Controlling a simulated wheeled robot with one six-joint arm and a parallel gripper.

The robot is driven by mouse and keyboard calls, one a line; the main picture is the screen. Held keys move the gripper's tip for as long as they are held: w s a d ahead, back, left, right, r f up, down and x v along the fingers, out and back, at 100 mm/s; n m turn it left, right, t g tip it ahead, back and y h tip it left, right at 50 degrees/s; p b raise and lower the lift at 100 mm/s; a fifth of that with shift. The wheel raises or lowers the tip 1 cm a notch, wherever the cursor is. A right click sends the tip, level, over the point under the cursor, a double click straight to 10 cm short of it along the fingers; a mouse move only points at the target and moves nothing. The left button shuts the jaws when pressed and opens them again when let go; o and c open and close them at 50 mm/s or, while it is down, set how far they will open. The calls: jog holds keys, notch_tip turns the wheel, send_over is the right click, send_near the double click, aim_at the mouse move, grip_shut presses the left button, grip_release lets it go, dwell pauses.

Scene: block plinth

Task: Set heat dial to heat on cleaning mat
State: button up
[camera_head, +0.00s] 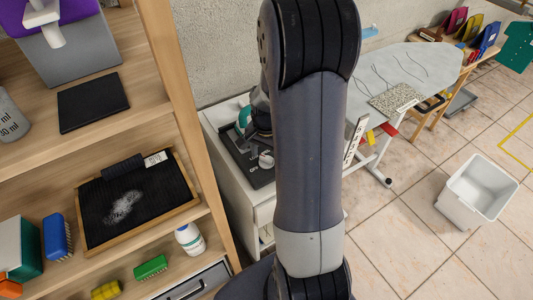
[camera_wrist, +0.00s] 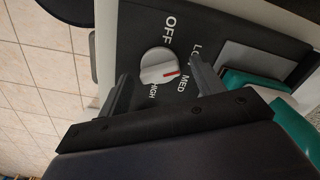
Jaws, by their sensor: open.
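The heat dial (camera_wrist: 158,68) is a round white knob with a red mark on a black panel (camera_wrist: 135,25) lettered OFF, LO, MED and HIGH. The red mark points right, roughly between LO and MED. In the head view the dial (camera_head: 266,159) sits on the black panel (camera_head: 240,160) atop a white cabinet. My gripper (camera_wrist: 158,72) is open, its fingers on either side of the dial; I cannot tell whether they touch it. A dark mat (camera_head: 105,205), likely the cleaning mat, lies in a wooden tray with white powder; its white tag (camera_head: 155,158) is too small to read.
A teal and grey object (camera_wrist: 240,82) lies right of the dial, close to my gripper. My arm hides part of the cabinet in the head view. Wooden shelves (camera_head: 185,100) stand left. An ironing board (camera_head: 405,68) and a white bin (camera_head: 477,190) stand right, with bare floor between.

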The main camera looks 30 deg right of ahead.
aim_at(267, 157)
notch_tip(267, 157, up, 11)
dwell(0.5)
jog(key=shift+f, duration=0.15)
notch_tip(267, 157, down, 11)
jog(key=shift+r, duration=0.15)
dwell(0.4)
